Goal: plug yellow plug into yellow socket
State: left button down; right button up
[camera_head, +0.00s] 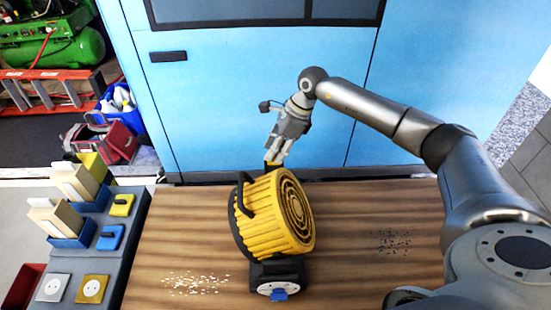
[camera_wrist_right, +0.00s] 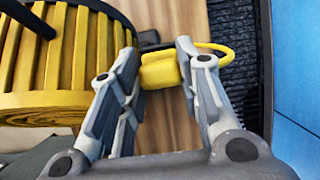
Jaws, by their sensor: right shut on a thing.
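My right gripper (camera_head: 274,160) is behind the yellow drum-shaped machine (camera_head: 268,215), near the table's back edge. In the right wrist view, its fingers are shut on the yellow plug (camera_wrist_right: 160,69). A yellow cable (camera_wrist_right: 224,49) loops beside the plug. In the head view, most of the plug is hidden by the gripper and machine. A socket with a yellow-gold plate (camera_head: 92,289) is on the grey panel at the lower left, far from the gripper. My left gripper is not in view.
A white socket (camera_head: 53,287) sits beside the yellow-gold one. A yellow switch-like box (camera_head: 122,205) and a blue one (camera_head: 110,237) are higher on the panel. A blue plug (camera_head: 279,294) is at the machine's front. Small pale bits (camera_head: 195,284) lie on the wooden table (camera_head: 180,225).

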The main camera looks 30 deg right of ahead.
notch_tip(320, 180, up, 6)
jog(key=shift+f+b, duration=0.1)
jog(key=shift+b, duration=0.5)
jog(key=shift+r, duration=0.45)
